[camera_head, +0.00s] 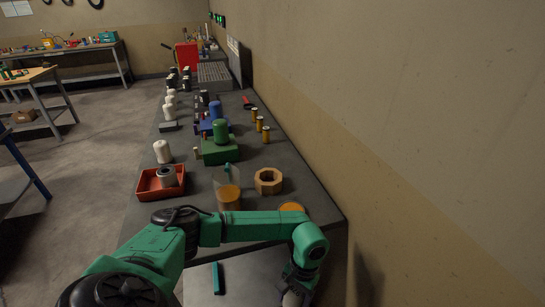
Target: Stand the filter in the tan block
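The tan block (268,181) is many-sided with a round opening in its top. It sits on the dark bench near the right edge, and the opening looks empty. A short grey-white cylinder with a dark centre (168,176), possibly a filter, is in the red tray (150,195). A plain white cylinder (162,151) stands behind the tray. My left arm crosses the near end of the bench, and its gripper (294,287) points down at the bottom edge. Something pale shows at its fingers, but I cannot tell whether it is held. My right gripper is not in view.
A clear container with amber contents (229,195) stands left of the block. An orange round thing (291,206) is partly behind my arm. Green (220,153) and blue (214,127) housings and several small cylinders stand farther back. A wall bounds the right.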

